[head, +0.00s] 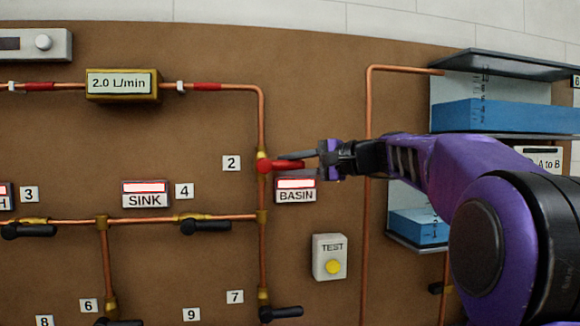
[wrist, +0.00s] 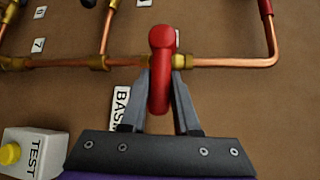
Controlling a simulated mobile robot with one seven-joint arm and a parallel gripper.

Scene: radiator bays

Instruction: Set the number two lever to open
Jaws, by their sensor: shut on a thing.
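The number two lever (head: 280,165) is red and sits on a brass valve on the upright copper pipe, beside the "2" label (head: 231,163). It points right, crosswise to the pipe. In the wrist view the red lever (wrist: 160,62) stands between the two grey fingers, square to the pipe. My gripper (head: 306,158) comes in from the right and is shut on the lever; the fingers also show in the wrist view (wrist: 160,90). The fingers hide part of the lever's outer end in the head view.
The BASIN plate (head: 296,196) lies just below the lever. Black levers such as number 4 (head: 206,225) and number 7 (head: 281,313) are nearby. A TEST box (head: 329,257) with a yellow button is below. Another upright pipe (head: 368,230) and blue-filled tanks (head: 505,116) stand right.

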